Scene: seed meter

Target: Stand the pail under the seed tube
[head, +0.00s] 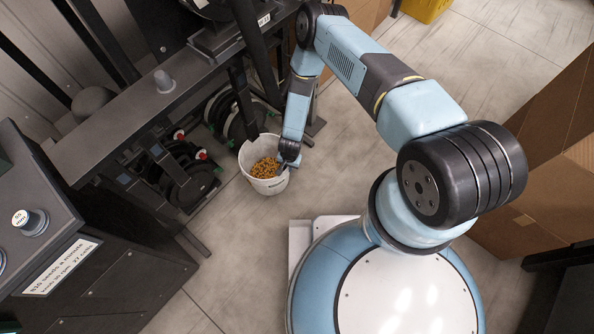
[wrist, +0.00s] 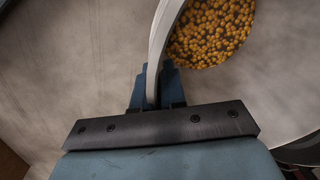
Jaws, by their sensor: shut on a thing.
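The white pail (head: 268,187), holding orange-yellow seeds (head: 264,168), is on or just above the floor beside the seed machine; I cannot tell whether it touches the floor. My gripper (head: 284,163) is shut on the pail's right rim. The wrist view shows the blue fingers (wrist: 153,76) pinching the pale rim (wrist: 164,28) from both sides, with seeds (wrist: 212,30) inside. A dark slanted tube or bar (head: 242,95) comes down from the machine towards the pail's upper left rim. I cannot tell if it is the seed tube or whether its end is over the pail.
The machine's dark frame (head: 125,125) and black wheels (head: 185,170) stand close to the pail's left. A console with a knob (head: 30,222) is at lower left. Cardboard boxes (head: 540,170) stand at right, and a yellow bin (head: 425,8) at the top. The floor right of the pail is clear.

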